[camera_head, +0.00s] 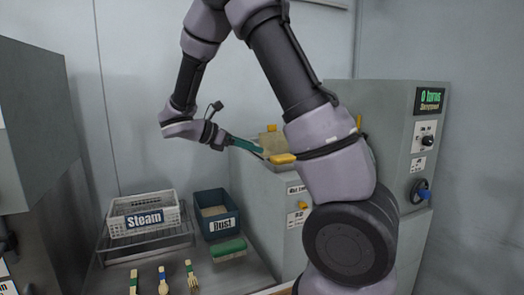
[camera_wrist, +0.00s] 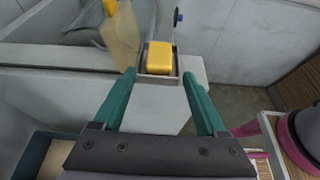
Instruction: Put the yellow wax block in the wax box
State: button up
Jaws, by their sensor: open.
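The yellow wax block (camera_head: 282,158) shows at the top edge of the grey machine, just past my fingertips. In the wrist view the yellow block (camera_wrist: 160,57) sits in a small, shallow grey holder (camera_wrist: 158,80) with a pale rim. I cannot tell whether this holder is the wax box. My gripper (camera_head: 260,150) is open, with its teal fingers pointing at the block. In the wrist view my gripper (camera_wrist: 158,75) has its fingers apart and empty. The block lies ahead, between the lines of the fingertips, with no clear contact.
A pale tan piece with a yellow top (camera_wrist: 125,35) stands left of the block, close to my left finger. A white Steam basket (camera_head: 145,213) and a blue Dust bin (camera_head: 216,214) stand lower left. Several brushes (camera_head: 163,280) lie in front. A control panel (camera_head: 424,150) is at right.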

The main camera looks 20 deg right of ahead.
jog(key=s+d+r+m+g+y, duration=0.1)
jog(key=s+r+m+y, duration=0.1)
jog(key=s+m+y, duration=0.25)
jog(key=s+d+r+m+y, duration=0.2)
jog(key=s+m+y, duration=0.2)
jog(key=s+m, duration=0.15)
jog(key=s+a+r+m+t+y, duration=0.6)
jog(key=s+m, duration=0.3)
jog(key=m, duration=0.3)
jog(key=shift+r+m+t+y, duration=0.3)
jog(key=shift+r+t+y, duration=0.25)
jog(key=shift+r+t, duration=0.35)
jog(key=shift+s, duration=0.1)
